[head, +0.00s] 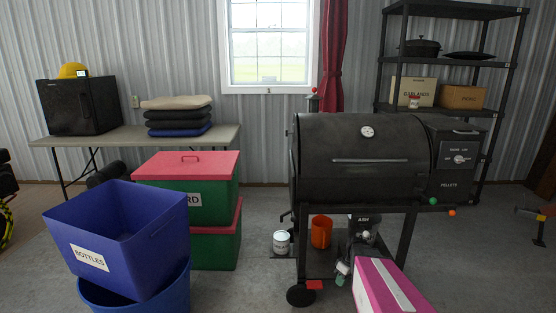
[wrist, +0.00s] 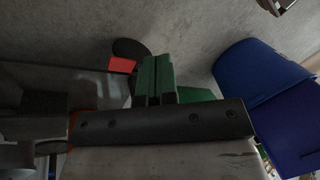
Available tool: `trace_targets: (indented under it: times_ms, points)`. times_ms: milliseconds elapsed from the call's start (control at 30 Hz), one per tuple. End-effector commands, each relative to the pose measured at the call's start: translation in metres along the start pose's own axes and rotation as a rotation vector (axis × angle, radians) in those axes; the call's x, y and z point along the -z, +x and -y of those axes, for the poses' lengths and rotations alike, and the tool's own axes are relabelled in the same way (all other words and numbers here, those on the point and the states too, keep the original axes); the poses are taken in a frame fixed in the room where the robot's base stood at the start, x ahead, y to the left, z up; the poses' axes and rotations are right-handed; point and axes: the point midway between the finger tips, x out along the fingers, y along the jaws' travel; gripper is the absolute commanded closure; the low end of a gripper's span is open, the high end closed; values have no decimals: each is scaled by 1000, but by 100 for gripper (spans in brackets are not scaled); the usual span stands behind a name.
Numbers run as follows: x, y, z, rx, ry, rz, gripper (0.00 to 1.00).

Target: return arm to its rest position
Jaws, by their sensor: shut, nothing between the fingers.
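My gripper (wrist: 156,62) shows in the wrist view as two green fingers pressed together in front of a dark bolted bar. It is shut and holds nothing. The fingers point over the concrete floor, close to a black wheel with a red block beside it.
A black grill (head: 362,160) on a wheeled stand is at the centre right. Blue bins (head: 122,235) and red-lidded green bins (head: 187,172) stand left. An orange bucket (head: 321,231) and white can (head: 281,242) are low by the grill. Open floor lies between bins and grill.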

Motion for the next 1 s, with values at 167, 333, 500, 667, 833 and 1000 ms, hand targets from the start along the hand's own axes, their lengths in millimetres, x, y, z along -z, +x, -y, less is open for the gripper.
trace_targets:
  times_ms: [167,333,500,667,833,1000]
  points:
    - [2,-40,64,-116,250,43,100]
    - [1,-69,110,-228,481,40,100]
    - [1,-88,137,-304,636,13,100]
    - [1,-94,144,-331,696,-3,100]
    - [1,-94,144,-331,696,-3,100]
    - [1,-94,144,-331,696,-3,100]
